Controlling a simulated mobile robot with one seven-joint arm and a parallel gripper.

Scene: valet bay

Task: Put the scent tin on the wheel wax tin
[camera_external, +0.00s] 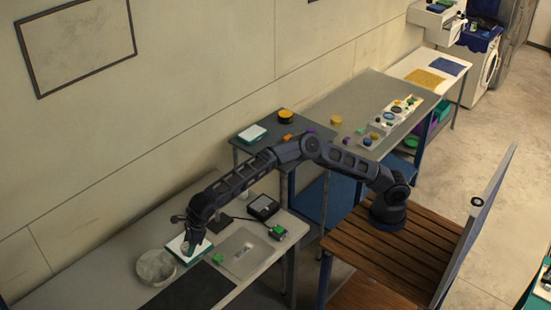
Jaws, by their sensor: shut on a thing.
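My gripper (188,249) is at the lower left, pointing down over a white and teal flat block (175,243) on the near counter. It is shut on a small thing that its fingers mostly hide. I cannot tell whether this is the scent tin, or whether it touches the block. I cannot pick out the wheel wax tin for sure. A round orange-topped tin (286,115) stands on the dark side table, and a round yellow tin (336,120) stands on the long grey table. Labels are too small to read.
A round grey bowl (156,267) stands left of my gripper. A white tray (408,119) holds several small round things farther back.

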